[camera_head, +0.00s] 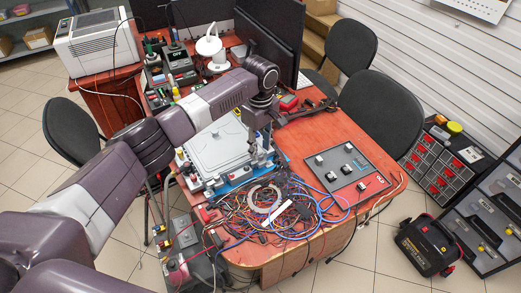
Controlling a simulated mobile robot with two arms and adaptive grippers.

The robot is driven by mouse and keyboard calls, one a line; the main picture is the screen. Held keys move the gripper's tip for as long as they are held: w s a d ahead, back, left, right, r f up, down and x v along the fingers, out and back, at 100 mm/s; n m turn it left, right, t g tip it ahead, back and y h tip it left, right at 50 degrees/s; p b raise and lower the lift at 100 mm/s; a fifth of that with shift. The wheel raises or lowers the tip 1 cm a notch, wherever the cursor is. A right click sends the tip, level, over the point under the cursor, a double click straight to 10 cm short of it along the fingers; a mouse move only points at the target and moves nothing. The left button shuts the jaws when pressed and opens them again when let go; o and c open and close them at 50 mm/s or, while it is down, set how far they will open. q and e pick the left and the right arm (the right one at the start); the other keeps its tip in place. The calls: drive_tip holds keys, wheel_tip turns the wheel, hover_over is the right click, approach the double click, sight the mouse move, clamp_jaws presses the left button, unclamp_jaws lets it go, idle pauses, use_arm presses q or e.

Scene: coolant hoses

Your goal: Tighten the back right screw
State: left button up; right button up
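A grey-white, flat-lidded unit (213,152) sits on a blue-edged base near the left side of the red-brown table. My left gripper (262,158) comes down from above at the right side of this unit. Its fingers point downward, close to the unit's right edge. I cannot tell whether the fingers are open or shut, or whether they touch the unit. The screws are too small to make out, and the back right corner is partly covered by my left arm and gripper. My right gripper is not in view.
A tangle of coloured cables (290,205) lies in front of the gripper. A grey panel with knobs (346,170) lies to the right. The table's right back area (325,125) is fairly clear.

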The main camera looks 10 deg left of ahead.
sight(261, 155)
use_arm(q)
drive_tip(key=f, duration=0.2)
drive_tip(key=shift+w+f, duration=0.3)
drive_tip(key=shift+f, duration=0.3)
clamp_jaws()
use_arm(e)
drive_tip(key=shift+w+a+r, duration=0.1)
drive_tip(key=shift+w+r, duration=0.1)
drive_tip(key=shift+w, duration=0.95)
